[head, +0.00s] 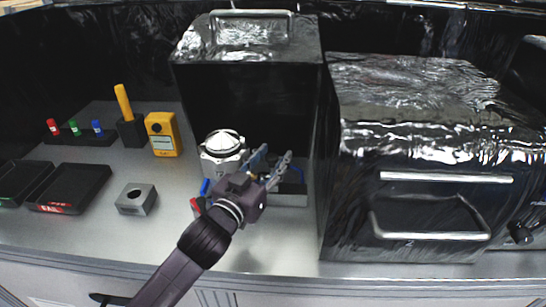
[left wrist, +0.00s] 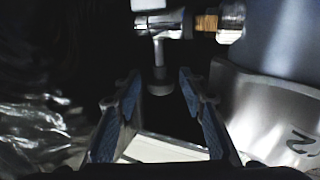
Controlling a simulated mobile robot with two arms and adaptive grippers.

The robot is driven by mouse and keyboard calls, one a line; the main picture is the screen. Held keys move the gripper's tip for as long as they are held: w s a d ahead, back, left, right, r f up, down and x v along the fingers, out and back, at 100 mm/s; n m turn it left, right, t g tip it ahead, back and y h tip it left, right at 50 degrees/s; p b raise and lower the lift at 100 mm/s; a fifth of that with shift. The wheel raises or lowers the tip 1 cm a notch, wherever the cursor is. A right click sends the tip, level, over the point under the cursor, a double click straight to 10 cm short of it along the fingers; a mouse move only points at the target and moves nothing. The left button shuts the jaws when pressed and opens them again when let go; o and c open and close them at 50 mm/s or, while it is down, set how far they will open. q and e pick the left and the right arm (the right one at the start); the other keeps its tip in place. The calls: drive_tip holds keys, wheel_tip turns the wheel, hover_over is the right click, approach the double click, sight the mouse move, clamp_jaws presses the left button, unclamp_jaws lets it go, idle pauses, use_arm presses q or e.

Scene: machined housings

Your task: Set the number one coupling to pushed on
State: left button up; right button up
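My left gripper (head: 272,160) reaches into the open-fronted dark box at the middle of the bench, beside a pale domed housing (head: 222,145). In the left wrist view the gripper (left wrist: 158,100) is open, its two blue-padded fingers apart. Ahead of it is a silver fitting (left wrist: 162,22) with a stem hanging down towards the gap between the fingertips. A brass-coloured section (left wrist: 206,22) shows between this fitting and a silver end piece (left wrist: 231,22). I cannot tell whether the fingers touch the stem. No number shows on the fitting. My right gripper is out of view.
The open box (head: 247,50) has side walls close around the gripper. A closed box marked 2 (head: 430,160) stands to its right. A yellow device (head: 162,134), a grey block with a hole (head: 136,199) and dark trays (head: 70,188) lie left. The front bench strip is clear.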

use_arm(q)
drive_tip(key=v, duration=1.2)
idle(0.5)
